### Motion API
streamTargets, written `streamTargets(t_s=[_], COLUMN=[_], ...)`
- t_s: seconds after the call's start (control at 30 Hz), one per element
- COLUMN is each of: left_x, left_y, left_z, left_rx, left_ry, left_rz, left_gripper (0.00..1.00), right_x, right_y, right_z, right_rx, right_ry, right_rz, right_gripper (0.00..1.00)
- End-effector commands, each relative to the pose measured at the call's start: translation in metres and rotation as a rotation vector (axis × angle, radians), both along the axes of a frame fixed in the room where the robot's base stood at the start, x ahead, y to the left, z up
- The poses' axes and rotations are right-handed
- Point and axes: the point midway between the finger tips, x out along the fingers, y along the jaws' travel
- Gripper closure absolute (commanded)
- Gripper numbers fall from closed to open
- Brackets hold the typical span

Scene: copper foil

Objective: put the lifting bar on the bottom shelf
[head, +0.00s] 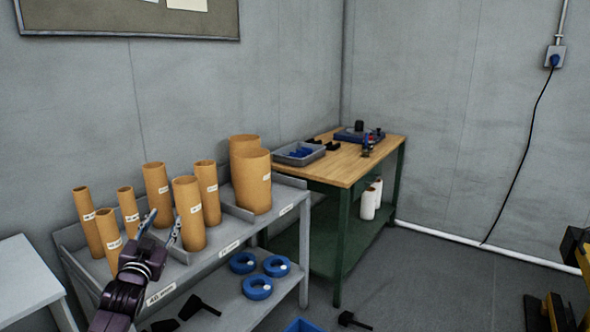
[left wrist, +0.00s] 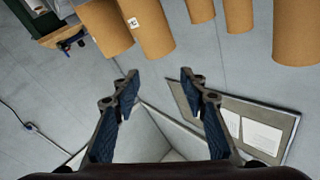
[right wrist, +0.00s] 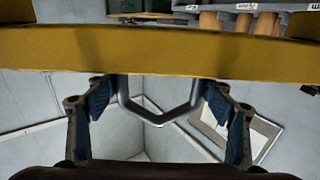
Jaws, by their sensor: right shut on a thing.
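The lifting bar (right wrist: 200,52) is a yellow beam crossing the whole right wrist view, with a bent grey metal handle (right wrist: 160,120). My right gripper (right wrist: 160,92) is shut on the bar at its handle, one finger to each side. Both ends of the bar are outside that view. My left gripper (head: 160,227) is open and empty, in front of the grey rack's upper shelf; its spread fingers also show in the left wrist view (left wrist: 160,85). The rack's bottom shelf (head: 232,312) holds blue rings (head: 257,288) and black tools (head: 197,307).
Several cardboard tubes (head: 189,215) stand on the upper shelf. A blue bin (head: 302,325) and a black object (head: 352,320) are low in front. Yellow and black equipment (head: 577,245) is at the right edge.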

Motion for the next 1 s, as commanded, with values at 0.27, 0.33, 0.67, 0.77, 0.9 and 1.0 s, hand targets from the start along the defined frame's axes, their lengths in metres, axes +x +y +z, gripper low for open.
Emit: streamTargets(t_s=[0.27, 0.33, 0.67, 0.77, 0.9, 1.0], left_x=[-0.002, -0.004, -0.025, -0.039, -0.064, -0.085], left_y=[-0.001, -0.002, -0.008, -0.012, -0.017, -0.021], left_z=[-0.040, -0.052, -0.164, -0.210, -0.273, -0.316], left_rx=[-0.009, -0.013, -0.037, -0.047, -0.059, -0.068], left_ry=[0.066, 0.085, 0.251, 0.320, 0.418, 0.487], left_rz=[0.005, 0.005, 0.009, 0.010, 0.014, 0.015], left_gripper=[0.60, 0.60, 0.60, 0.60, 0.60, 0.60], right_x=[-0.001, -0.001, -0.001, -0.001, -0.001, -0.001], right_y=[-0.007, -0.006, -0.006, -0.006, -0.006, -0.006], right_z=[0.009, 0.009, 0.009, 0.009, 0.009, 0.009], right_rx=[-0.001, -0.001, -0.001, -0.001, -0.001, -0.001], right_ry=[-0.015, -0.015, -0.015, -0.015, -0.015, -0.015], right_rz=[-0.023, -0.022, -0.021, -0.021, -0.021, -0.021], right_gripper=[0.83, 0.83, 0.83, 0.83, 0.83, 0.83])
